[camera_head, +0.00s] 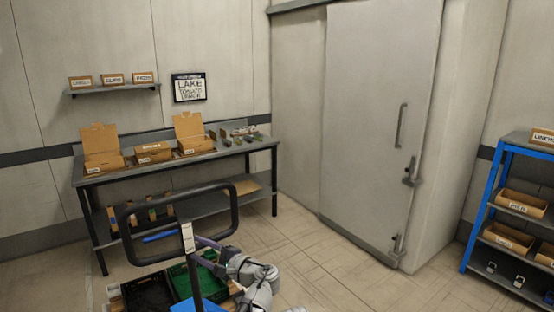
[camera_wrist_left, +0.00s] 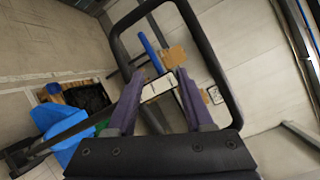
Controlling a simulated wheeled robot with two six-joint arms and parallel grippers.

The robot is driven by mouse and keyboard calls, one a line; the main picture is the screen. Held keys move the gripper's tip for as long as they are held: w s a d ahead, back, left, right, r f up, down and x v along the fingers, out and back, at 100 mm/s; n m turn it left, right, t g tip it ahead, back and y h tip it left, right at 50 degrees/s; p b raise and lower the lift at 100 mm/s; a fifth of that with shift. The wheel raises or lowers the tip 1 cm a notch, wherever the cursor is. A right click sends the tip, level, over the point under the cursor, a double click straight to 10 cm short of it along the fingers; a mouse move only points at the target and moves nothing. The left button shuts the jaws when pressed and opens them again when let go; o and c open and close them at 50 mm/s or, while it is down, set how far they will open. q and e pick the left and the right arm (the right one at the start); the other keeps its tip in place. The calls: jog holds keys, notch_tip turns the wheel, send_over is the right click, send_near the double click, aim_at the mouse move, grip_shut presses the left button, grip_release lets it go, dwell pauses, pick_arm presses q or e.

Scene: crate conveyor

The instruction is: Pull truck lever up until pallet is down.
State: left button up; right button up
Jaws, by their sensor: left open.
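The truck's black loop handle (camera_head: 131,258) stands upright in front of me, with a white label (camera_head: 187,237) on its post. The lever with a blue grip (camera_head: 160,236) sticks out to the left inside the loop; it also shows in the left wrist view (camera_wrist_left: 149,48). My left gripper (camera_head: 204,242) is at the right of the post. In the left wrist view its purple fingers (camera_wrist_left: 160,78) are apart, with the white label and post between or just beyond them. Whether they touch is unclear. The pallet is mostly hidden under crates. My right gripper is not in view.
A black crate (camera_head: 148,292) and a green crate (camera_head: 184,268) sit low behind the handle. A workbench (camera_head: 240,149) with cardboard boxes stands at the wall. A blue shelf rack (camera_head: 481,222) is at the right. The floor before the door (camera_head: 375,120) is clear.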

pick_arm(q)
jog(key=s+a+f+n+g+h, duration=0.1)
jog(key=s+f+n+g+h, duration=0.35)
jog(key=s+f, duration=0.4)
jog(key=s+a+f+n+g+h, duration=0.1)
jog(key=s+f+n+g+h, duration=0.35)
jog(key=f, duration=0.65)
jog(key=s+d+f+h, duration=0.1)
jog(key=s+d+h, duration=0.1)
jog(key=s+d, duration=0.3)
jog(key=s+d+f+m+h, duration=0.1)
jog(key=s+d+h, duration=0.2)
jog(key=d, duration=0.9)
jog(key=s, duration=0.2)
jog(key=shift+s, duration=0.35)
